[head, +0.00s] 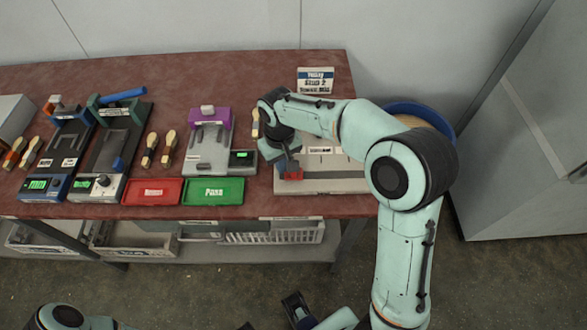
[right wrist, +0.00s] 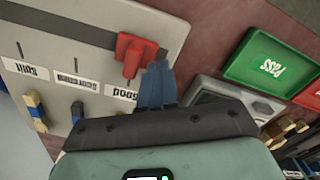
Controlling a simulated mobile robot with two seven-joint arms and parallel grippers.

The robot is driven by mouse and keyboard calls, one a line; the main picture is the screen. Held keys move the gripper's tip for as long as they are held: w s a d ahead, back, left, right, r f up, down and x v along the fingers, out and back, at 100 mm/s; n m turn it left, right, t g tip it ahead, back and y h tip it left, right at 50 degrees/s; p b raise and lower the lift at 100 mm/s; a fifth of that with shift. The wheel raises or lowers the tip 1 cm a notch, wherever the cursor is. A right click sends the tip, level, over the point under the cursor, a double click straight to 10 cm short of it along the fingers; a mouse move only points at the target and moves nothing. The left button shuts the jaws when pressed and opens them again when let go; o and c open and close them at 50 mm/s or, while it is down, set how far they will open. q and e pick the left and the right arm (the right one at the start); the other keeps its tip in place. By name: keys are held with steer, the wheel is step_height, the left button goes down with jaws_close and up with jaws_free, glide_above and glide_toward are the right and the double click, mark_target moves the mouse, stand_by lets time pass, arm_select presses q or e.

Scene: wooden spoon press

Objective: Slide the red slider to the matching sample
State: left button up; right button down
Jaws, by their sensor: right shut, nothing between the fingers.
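The red slider (head: 292,174) sits at the front left of a pale grey board (head: 345,186) on the right of the table. In the right wrist view the slider (right wrist: 134,52) is by the slot over the label "Good" (right wrist: 122,93). Two more labelled slots lie left of it, with small wood-and-blue samples (right wrist: 36,108) below. My right gripper (head: 284,160) is shut and empty; its blue fingertips (right wrist: 157,68) are right beside the slider. I cannot tell whether they touch. The gripper hides part of the board. A dark part low in the head view may be my left gripper (head: 297,308); its fingers are unclear.
A green "Pass" tray (head: 214,191) and a red tray (head: 153,191) lie left of the board. A grey device with a purple top (head: 209,117) stands behind them. A sign (head: 315,80) stands at the back. A blue-rimmed bin (head: 425,112) stands right of the table.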

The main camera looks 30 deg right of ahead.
steer(key=shift+d, duration=0.1)
steer(key=shift+s+d+b, duration=0.15)
steer(key=shift+s+d, duration=0.6)
steer(key=shift+d, duration=0.45)
steer(key=shift+s+d+b, duration=0.15)
steer(key=shift+s+d, duration=0.55)
steer(key=shift+d, duration=0.45)
steer(key=shift+s+d+b, duration=0.15)
steer(key=shift+s+d, duration=0.6)
steer(key=shift+d, duration=0.45)
steer(key=shift+s+d, duration=0.7)
steer(key=shift+d, duration=0.45)
steer(key=shift+s+d, duration=0.7)
steer(key=shift+d, duration=0.45)
steer(key=shift+s+d, duration=0.7)
steer(key=shift+d, duration=0.45)
arm_select(q)
steer(key=shift+s+f, duration=0.15)
steer(key=shift+f, duration=0.5)
arm_select(e)
steer(key=shift+a, duration=0.15)
arm_select(q)
steer(key=shift+r, duration=0.25)
arm_select(e)
steer(key=shift+w+a+r, duration=0.1)
steer(key=shift+w+a, duration=0.25)
steer(key=shift+a, duration=0.05)
